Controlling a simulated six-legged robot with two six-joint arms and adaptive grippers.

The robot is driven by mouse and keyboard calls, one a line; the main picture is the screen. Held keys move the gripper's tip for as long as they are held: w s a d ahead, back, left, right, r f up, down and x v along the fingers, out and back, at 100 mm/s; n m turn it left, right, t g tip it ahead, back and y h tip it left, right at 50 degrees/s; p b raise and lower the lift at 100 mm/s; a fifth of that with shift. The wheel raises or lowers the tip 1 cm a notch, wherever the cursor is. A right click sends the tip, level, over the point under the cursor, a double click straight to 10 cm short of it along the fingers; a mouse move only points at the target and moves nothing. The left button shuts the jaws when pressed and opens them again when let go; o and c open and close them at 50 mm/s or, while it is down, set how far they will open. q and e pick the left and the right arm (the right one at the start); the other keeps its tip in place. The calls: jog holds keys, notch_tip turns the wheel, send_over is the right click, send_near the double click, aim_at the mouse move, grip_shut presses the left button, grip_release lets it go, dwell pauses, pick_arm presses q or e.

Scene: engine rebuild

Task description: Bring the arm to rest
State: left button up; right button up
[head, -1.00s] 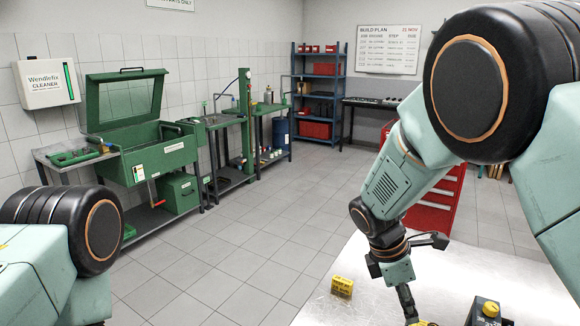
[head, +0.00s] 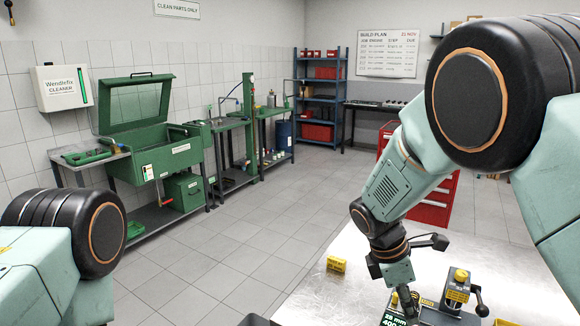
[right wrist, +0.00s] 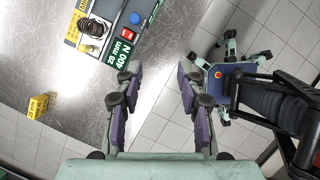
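My right arm (head: 395,195) reaches down over the metal table (head: 325,300), its gripper (head: 404,302) in front of the spring tester (head: 458,285). The right wrist view shows this gripper (right wrist: 157,85) open and empty, its two purple-padded fingers apart. The tester (right wrist: 122,30), with its "28 mm 400 N" display and a dark coil spring (right wrist: 92,27), lies beyond the left finger; the fingers look apart from it. In the head view only the upper part of my left arm (head: 75,240) shows; its gripper is out of view.
A small yellow box (head: 336,264) stands on the table near its left edge. A red tool cabinet (head: 435,200) is behind the table. A green parts washer (head: 155,150) and blue shelves (head: 320,95) line the walls. The tiled floor (head: 230,230) between is clear.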

jog(key=s+a+f+m+y, duration=0.1)
jog(key=s+f+m+y, duration=0.45)
jog(key=s+f, duration=1)
jog(key=s+f+m, duration=0.3)
jog(key=s+m, duration=0.3)
jog(key=s, duration=0.4)
jog(key=s+f+m, duration=0.3)
jog(key=s+m, duration=0.3)
jog(key=s, duration=0.3)
pick_arm(q)
notch_tip(320, 180, down, 19)
jog(key=b, duration=1.8)
jog(key=shift+a+r, duration=0.2)
jog(key=shift+a, duration=0.05)
pick_arm(e)
notch_tip(320, 180, down, 18)
jog(key=h, duration=0.1)
jog(key=shift+w+d, duration=0.25)
